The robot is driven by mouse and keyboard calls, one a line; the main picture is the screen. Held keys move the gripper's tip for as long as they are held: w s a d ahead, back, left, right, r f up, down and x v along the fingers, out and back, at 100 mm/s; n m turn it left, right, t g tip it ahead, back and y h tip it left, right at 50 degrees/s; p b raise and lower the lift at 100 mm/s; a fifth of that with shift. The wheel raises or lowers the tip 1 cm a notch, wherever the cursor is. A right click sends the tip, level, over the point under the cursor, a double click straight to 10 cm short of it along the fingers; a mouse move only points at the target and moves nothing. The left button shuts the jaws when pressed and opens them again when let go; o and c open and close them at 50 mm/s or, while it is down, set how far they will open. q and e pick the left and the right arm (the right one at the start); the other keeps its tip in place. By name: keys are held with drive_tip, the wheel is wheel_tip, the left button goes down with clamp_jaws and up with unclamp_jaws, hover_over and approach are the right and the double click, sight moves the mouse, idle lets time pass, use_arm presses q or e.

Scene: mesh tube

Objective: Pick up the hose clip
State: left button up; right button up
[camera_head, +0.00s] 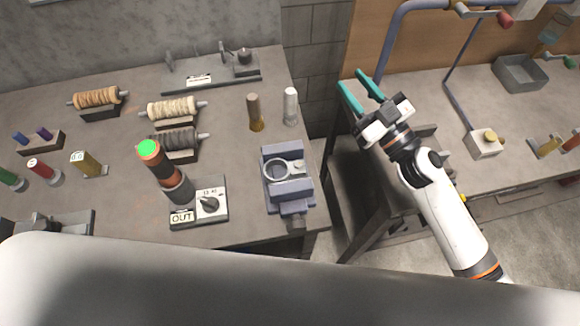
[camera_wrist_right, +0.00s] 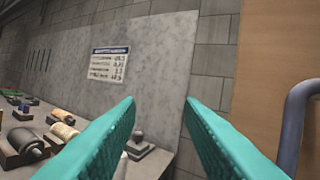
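A grey ring (camera_head: 277,170), which looks like the hose clip, sits on top of the blue-grey vise (camera_head: 291,191) near the right edge of the left bench. I cannot tell whether the vise jaws hold it. My right gripper (camera_head: 349,78) has teal fingers spread apart with nothing between them. It is in the air over the gap between the two benches, up and to the right of the ring. The right wrist view also shows its open, empty fingers (camera_wrist_right: 160,102), with no ring in sight. My left gripper is not in view.
A green-topped cylinder (camera_head: 163,172) stands left of the vise by a dial box (camera_head: 212,203) marked OUT. A brown post (camera_head: 255,112) and white post (camera_head: 290,106) stand behind the vise. Wound spools (camera_head: 172,108) are further left. The right bench (camera_head: 420,92) has pipes.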

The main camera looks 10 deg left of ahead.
drive_tip(key=s+a+f+n+g+y, duration=0.2)
drive_tip(key=a+n+g+y, duration=0.15)
drive_tip(key=n+g, duration=0.5)
drive_tip(key=n+g+h+p, duration=0.2)
drive_tip(key=g+h, duration=0.4)
drive_tip(key=g, duration=0.5)
approach(292, 172)
drive_tip(key=f, duration=0.1)
drive_tip(key=shift+y, duration=0.25)
drive_tip(key=p+x, duration=0.1)
drive_tip(key=x, duration=0.2)
drive_tip(key=p+x, duration=0.1)
drive_tip(key=x, duration=0.1)
drive_tip(key=shift+w+a+f+p, duration=0.1)
drive_tip(key=shift+w+f+p, duration=0.25)
drive_tip(key=shift+w+f, duration=0.05)
drive_tip(key=shift+a+f, duration=0.15)
clamp_jaws()
